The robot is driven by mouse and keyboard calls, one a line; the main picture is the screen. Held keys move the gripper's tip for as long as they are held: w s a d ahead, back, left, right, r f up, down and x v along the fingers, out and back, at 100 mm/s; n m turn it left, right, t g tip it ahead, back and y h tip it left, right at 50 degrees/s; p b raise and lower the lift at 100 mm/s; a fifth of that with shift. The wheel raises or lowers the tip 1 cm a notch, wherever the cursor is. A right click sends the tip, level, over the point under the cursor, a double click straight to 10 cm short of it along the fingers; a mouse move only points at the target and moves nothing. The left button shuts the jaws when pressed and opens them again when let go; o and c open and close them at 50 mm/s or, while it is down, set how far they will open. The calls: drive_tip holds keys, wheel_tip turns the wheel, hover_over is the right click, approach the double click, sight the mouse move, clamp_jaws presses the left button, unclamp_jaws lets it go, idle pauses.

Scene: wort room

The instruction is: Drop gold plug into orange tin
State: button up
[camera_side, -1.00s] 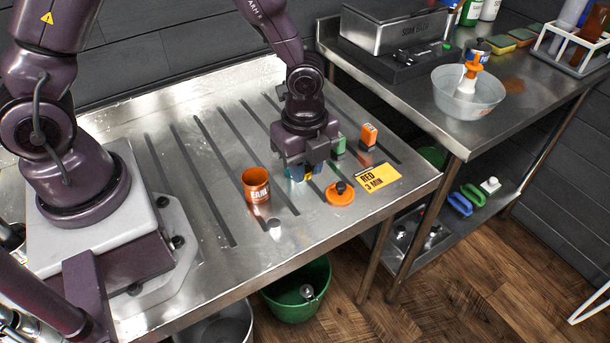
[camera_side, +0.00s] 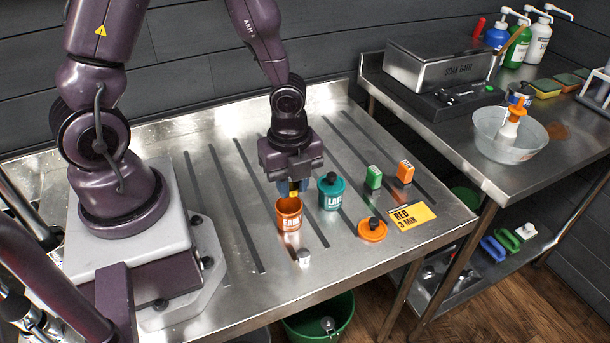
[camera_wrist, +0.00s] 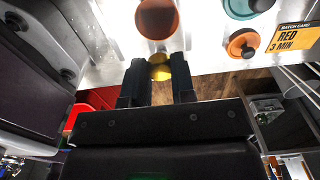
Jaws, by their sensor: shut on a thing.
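My gripper (camera_side: 293,184) points down and is shut on the gold plug (camera_side: 293,192), which shows as a small yellow piece between the fingertips. In the wrist view, the gold plug (camera_wrist: 160,68) sits between the two dark fingers. The orange tin (camera_side: 289,217), open at the top with white lettering, stands upright on the steel table. In the side view the plug appears just above its far rim. In the wrist view the orange tin (camera_wrist: 157,20) lies beyond the fingertips, apart from the plug. I cannot tell the exact height gap.
A teal tin (camera_side: 331,192) with a dark knob on top stands right of the orange tin. An orange lid with black knob (camera_side: 372,230), a yellow card (camera_side: 411,216), green block (camera_side: 373,177) and orange block (camera_side: 405,172) lie farther right. A small silver piece (camera_side: 303,257) is in front.

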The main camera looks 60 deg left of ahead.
hover_over(293, 227)
drive_tip(key=shift+w+a+f, duration=0.1)
drive_tip(key=shift+a+f, duration=0.1)
drive_tip(key=shift+f, duration=1)
drive_tip(key=shift+w+a+f, duration=0.1)
drive_tip(key=shift+a+f, duration=0.05)
drive_tip(key=shift+f, duration=1.05)
drive_tip(key=o, duration=1)
wheel_tip(293, 227, up, 13)
